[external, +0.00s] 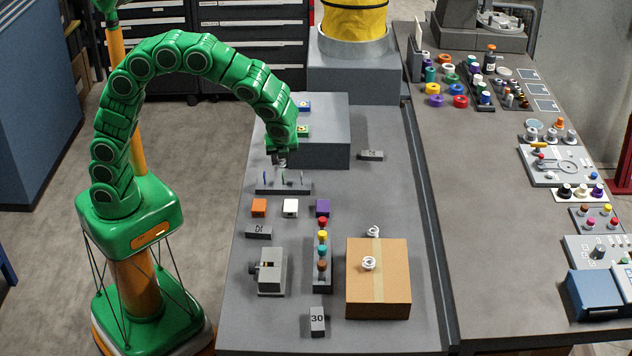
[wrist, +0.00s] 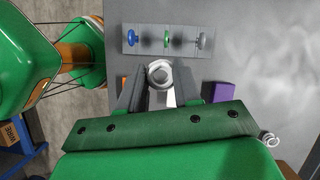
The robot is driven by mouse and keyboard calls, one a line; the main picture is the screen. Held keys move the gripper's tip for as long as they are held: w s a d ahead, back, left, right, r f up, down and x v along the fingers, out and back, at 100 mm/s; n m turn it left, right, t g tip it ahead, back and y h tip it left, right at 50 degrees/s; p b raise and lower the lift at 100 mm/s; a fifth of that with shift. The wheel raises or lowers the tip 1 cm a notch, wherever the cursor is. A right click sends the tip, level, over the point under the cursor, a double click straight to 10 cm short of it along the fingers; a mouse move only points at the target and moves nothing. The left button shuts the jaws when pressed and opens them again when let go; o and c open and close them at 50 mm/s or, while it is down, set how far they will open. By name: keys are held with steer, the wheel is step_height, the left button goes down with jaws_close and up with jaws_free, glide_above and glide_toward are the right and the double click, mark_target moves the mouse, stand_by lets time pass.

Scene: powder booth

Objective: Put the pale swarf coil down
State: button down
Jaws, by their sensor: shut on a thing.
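A pale swarf coil (wrist: 159,73) sits between the two dark fingers of my gripper (wrist: 153,88) in the wrist view. In the external view my gripper (external: 281,160) points down, with a small pale bit of the coil showing at its tips, above the bench. It is just behind a grey rack plate (external: 284,189) with upright pegs. In the wrist view this plate (wrist: 150,45) carries blue, green and grey knobs, and the coil appears close to its edge. Whether the coil touches anything below cannot be told.
A cardboard box (external: 391,285) has a white coil (external: 369,263) on top and another (external: 373,231) at its back edge. Orange (external: 259,207), white (external: 290,207) and purple (external: 322,207) blocks line the bench. A grey raised block (external: 325,155) stands behind. The bench right of the rack looks clear.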

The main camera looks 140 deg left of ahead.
steer(key=w+d+r+m+t+y, duration=0.15)
steer(key=w+d+m, duration=0.35)
steer(key=w, duration=0.7)
steer(key=w+d+r+m+t, duration=0.25)
steer(key=w+m, duration=0.45)
steer(key=w, duration=0.5)
steer(key=w+d+r+m+t, duration=0.25)
steer(key=w+m, duration=0.35)
steer(key=w, duration=0.6)
steer(key=shift+w+a+f, duration=0.5)
steer(key=shift+w+f, duration=0.1)
steer(key=shift+w, duration=0.65)
steer(key=shift+w+a+f, duration=0.5)
steer(key=shift+w+f, duration=0.05)
steer(key=shift+w, duration=0.7)
steer(key=shift+w+a+f, duration=0.5)
steer(key=shift+w+f, duration=0.1)
steer(key=shift+w, duration=0.65)
glide_toward(392, 268)
steer(key=shift+s+a+f, duration=0.1)
steer(key=shift+a+f, duration=0.25)
steer(key=shift+a, duration=0.2)
steer(key=shift+w+a+f, duration=0.2)
steer(key=shift+w+f, duration=0.2)
steer(key=shift+w, duration=0.1)
steer(key=shift+f, duration=0.15)
steer(key=shift+w+f, duration=0.1)
steer(key=shift+f, duration=0.05)
steer(key=shift+w+a+f, duration=0.15)
steer(key=shift+f, duration=1.55)
